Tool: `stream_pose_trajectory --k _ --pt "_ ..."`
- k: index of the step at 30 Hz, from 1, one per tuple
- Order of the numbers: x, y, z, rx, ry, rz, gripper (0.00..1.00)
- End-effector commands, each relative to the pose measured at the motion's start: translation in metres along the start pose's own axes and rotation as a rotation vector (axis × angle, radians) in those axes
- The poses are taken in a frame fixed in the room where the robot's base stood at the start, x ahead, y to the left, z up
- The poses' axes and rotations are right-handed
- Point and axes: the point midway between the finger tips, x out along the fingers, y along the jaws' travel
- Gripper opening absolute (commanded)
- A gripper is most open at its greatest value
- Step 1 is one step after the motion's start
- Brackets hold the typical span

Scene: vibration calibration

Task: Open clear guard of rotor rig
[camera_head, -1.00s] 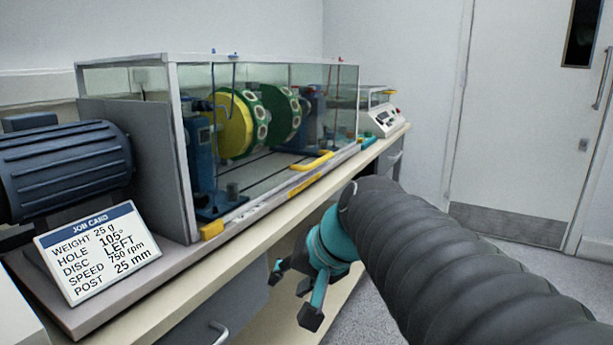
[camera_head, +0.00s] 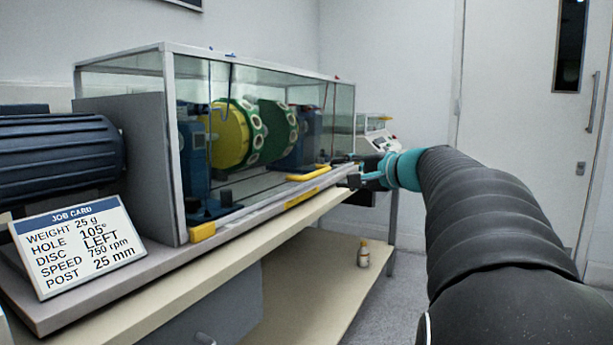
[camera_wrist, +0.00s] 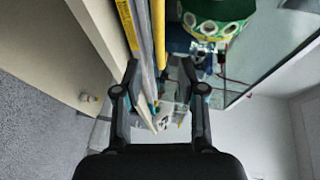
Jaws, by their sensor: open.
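The clear guard (camera_head: 250,70) is a glass box with a pale frame, closed over the rotor rig on the bench. Inside it are a yellow disc (camera_head: 229,138) and green discs with pale holes. A yellow handle bar (camera_head: 308,173) runs along the guard's lower front edge; in the wrist view it is a yellow bar (camera_wrist: 159,35) at top centre. My gripper (camera_head: 352,171) is open at the front right end of the guard, close to the handle's right end. In the wrist view my gripper's fingers (camera_wrist: 163,84) are spread with nothing clearly held. Whether they touch the handle I cannot tell.
A job card (camera_head: 78,246) stands at the front left beside a dark blue motor (camera_head: 60,155). A white instrument (camera_head: 376,140) stands beyond the guard. A small bottle (camera_head: 363,254) is on the lower shelf. The floor right of the bench is clear.

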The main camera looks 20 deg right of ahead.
Motion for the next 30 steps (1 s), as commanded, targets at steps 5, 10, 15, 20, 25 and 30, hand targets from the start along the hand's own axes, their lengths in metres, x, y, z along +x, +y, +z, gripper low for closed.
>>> stream_pose_trajectory --k 5,10,15,20,25,30 --pt "0.036 0.001 0.001 0.0 -0.004 0.001 0.4" --pt "0.065 0.001 0.001 0.0 -0.004 0.002 0.4" --pt "0.086 0.001 0.001 0.0 -0.002 0.002 0.4" --pt "0.094 0.0 0.001 -0.001 -0.002 0.001 0.4" --pt "0.096 0.001 0.001 -0.001 -0.001 0.001 0.4" --pt "0.096 0.001 0.001 -0.001 -0.001 0.001 0.3"
